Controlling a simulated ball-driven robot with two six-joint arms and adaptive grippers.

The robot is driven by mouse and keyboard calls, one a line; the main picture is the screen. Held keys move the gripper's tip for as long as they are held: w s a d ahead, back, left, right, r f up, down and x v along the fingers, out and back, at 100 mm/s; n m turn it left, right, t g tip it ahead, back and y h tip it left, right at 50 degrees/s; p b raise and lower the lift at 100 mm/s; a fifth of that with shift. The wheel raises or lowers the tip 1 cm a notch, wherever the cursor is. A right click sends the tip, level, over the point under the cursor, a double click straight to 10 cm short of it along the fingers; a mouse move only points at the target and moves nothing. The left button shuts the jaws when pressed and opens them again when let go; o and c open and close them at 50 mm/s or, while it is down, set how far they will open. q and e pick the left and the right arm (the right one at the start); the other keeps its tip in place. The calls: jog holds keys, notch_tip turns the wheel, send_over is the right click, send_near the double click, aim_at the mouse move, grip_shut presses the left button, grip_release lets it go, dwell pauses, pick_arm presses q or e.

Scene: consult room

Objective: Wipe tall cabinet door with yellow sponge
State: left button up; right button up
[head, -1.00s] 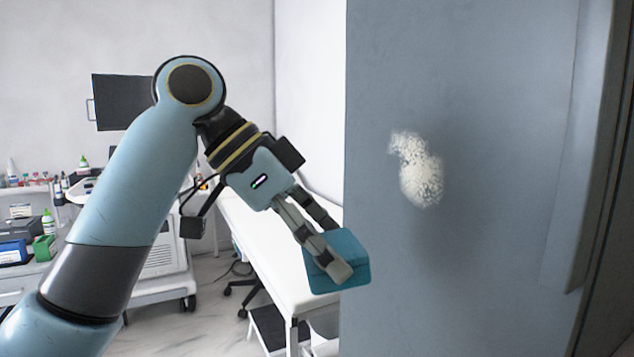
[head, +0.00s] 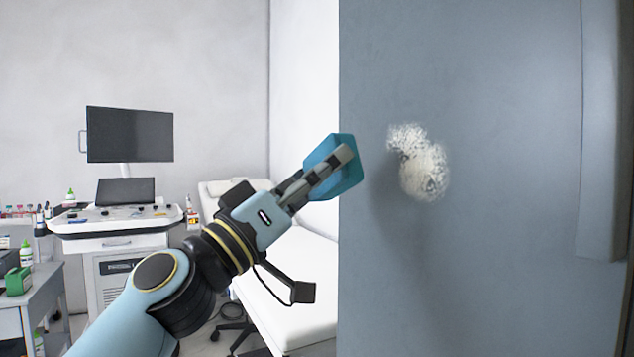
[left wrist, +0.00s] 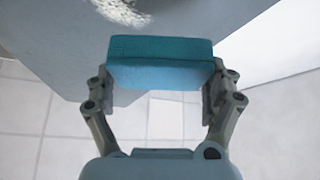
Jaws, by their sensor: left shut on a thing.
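The sponge (head: 347,179) looks blue-teal, not yellow, in both views. My left gripper (head: 336,160) is shut on it, with one finger along each side; both fingers show in the left wrist view (left wrist: 160,88). The tall cabinet door (head: 490,230) is a flat grey-blue surface filling the right of the head view. A whitish, speckled smear (head: 424,170) is on the door, right of the sponge at about the same height. The smear also shows at the top of the left wrist view (left wrist: 124,10). I cannot tell whether the sponge touches the door. My right gripper is not in view.
A white exam couch (head: 300,290) stands behind my left arm. A cart with a monitor (head: 130,135) and a side table (head: 40,295) with bottles are at the left. A raised vertical strip (head: 602,130) runs down the right of the door.

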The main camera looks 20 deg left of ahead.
pick_arm(q)
jog(key=w+d, duration=0.2)
jog(key=shift+w+d+r+p, duration=0.1)
jog(key=shift+w+p, duration=0.3)
jog(key=shift+w+d, duration=0.7)
jog(key=shift+w, duration=0.2)
jog(key=shift+w+d, duration=0.5)
jog(key=shift+w, duration=0.15)
